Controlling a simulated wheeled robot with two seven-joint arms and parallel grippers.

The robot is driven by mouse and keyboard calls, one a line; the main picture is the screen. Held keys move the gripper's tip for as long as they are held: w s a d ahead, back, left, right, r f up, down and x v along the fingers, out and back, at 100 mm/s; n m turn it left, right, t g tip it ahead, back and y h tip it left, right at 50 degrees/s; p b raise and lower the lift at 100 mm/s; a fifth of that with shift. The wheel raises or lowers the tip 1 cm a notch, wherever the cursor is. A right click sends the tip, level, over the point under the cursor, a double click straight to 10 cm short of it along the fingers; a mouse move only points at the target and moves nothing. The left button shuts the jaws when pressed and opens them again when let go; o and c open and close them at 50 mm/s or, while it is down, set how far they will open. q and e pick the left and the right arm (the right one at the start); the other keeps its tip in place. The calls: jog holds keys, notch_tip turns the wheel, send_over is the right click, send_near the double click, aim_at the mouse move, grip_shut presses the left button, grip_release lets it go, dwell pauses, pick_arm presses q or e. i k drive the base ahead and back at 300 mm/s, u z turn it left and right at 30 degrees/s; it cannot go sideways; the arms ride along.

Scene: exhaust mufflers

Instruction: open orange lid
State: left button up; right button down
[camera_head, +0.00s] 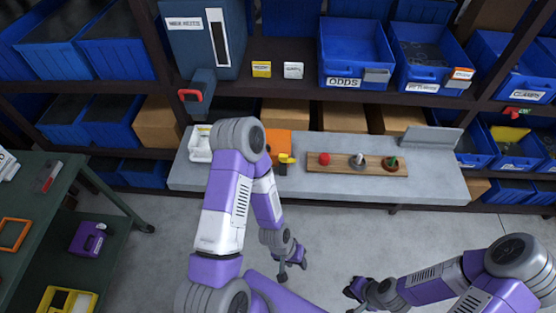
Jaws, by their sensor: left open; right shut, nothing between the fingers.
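The orange lid (279,142) shows as a flat orange panel on the grey bench, left of its middle. My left arm hides its left part, and I cannot tell whether it is open or closed. A yellow and black piece (285,159) is at its front right edge. My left gripper (293,268) is open and empty, hanging over the floor in front of the bench, well short of the lid. My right gripper (353,292) is shut and empty, low over the floor to the right of it.
The grey bench (433,187) holds a wooden board (340,164) with red, grey and green pieces. A white tray (200,155) is at the left. Shelves of blue bins (357,52) stand behind. A green table (40,185) is at the left. Floor before the bench is clear.

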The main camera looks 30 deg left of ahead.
aim_at(279, 141)
jog(key=k, duration=0.7)
jog(key=u, duration=1.15)
jog(key=i, duration=0.5)
